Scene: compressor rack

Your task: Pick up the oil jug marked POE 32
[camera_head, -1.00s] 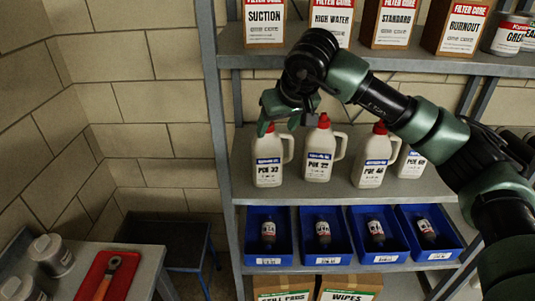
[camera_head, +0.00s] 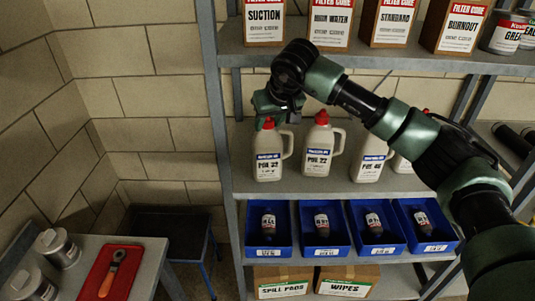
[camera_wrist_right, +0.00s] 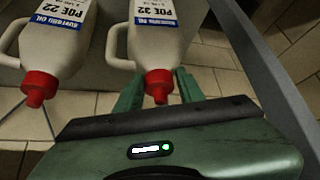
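The white jug marked POE 32 (camera_head: 268,160) stands upright at the left end of the middle shelf, with a red cap and a blue-and-white label. In the right wrist view, the same jug (camera_wrist_right: 160,35) shows its label clearly. Its red cap (camera_wrist_right: 158,84) lies between the two green fingers of my right gripper (camera_wrist_right: 160,92). In the head view, the right gripper (camera_head: 279,112) is at the top of this jug, open, with fingers on either side of the cap. Whether a finger touches the cap cannot be told. My left gripper is not in view.
A POE 22 jug (camera_head: 317,155) stands close on the right, then a POE 46 jug (camera_head: 370,163) and another partly hidden one. Blue bins (camera_head: 268,252) sit below; filter boxes (camera_head: 264,20) stand on the shelf above. A rack upright (camera_head: 222,120) is left.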

